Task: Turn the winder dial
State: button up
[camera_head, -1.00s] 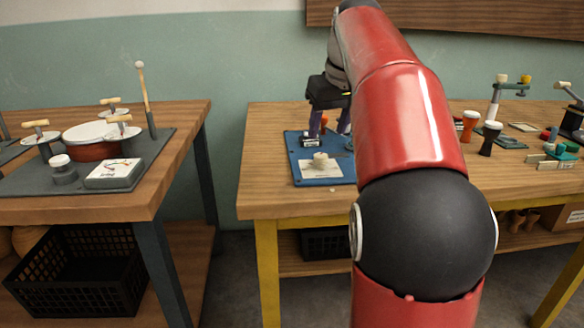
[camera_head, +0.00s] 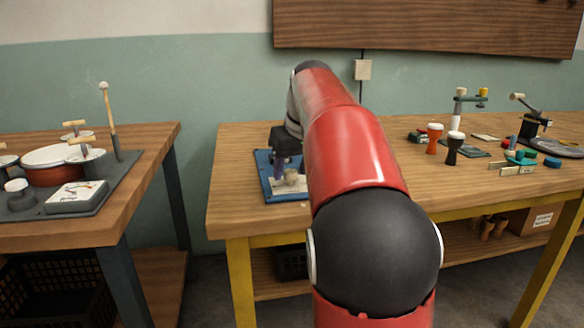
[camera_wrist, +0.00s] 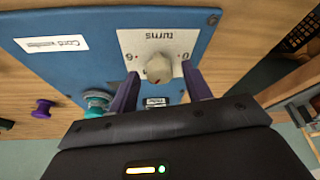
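The winder dial (camera_wrist: 158,68) is a pale round knob on a white plate (camera_wrist: 136,42) marked "turns", fixed to a blue board (camera_wrist: 75,62) labelled as a cord winder. In the head view the blue board (camera_head: 264,166) lies at the left of the wooden table, with the dial (camera_head: 291,177) on it. My gripper (camera_wrist: 160,74) has two purple fingers, set apart, one on each side of the dial. I cannot tell whether either finger touches it. In the head view my gripper (camera_head: 286,168) is over the board, partly hidden by my red arm.
A purple spool-like piece (camera_wrist: 43,107) is beyond the board. Goblet drums (camera_head: 453,147) and small fixtures stand to the right. Another table (camera_head: 125,205) is at the left, across a gap.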

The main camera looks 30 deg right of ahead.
jog(key=c, duration=0.9)
jog(key=shift+m, duration=0.3)
jog(key=shift+a+r+m+h+p, duration=0.1)
jog(key=shift+m+h+p, duration=0.3)
jog(key=shift+m+p, duration=0.15)
jog(key=m+p, duration=0.1)
jog(key=m, duration=0.1)
jog(key=m+h+p, duration=0.1)
jog(key=m, duration=0.1)
jog(key=shift+a+m+g+h, duration=0.15)
jog(key=shift+m+g+h, duration=0.15)
jog(key=shift+g, duration=0.1)
jog(key=m+p, duration=0.1)
jog(key=m, duration=0.1)
jog(key=m+g+h+p, duration=0.1)
jog(key=m, duration=0.2)
jog(key=shift+w+g, duration=0.2)
jog(key=shift+g, duration=0.1)
jog(key=shift+m+h, duration=0.3)
jog(key=shift+m, duration=0.05)
jog(key=o, duration=1)
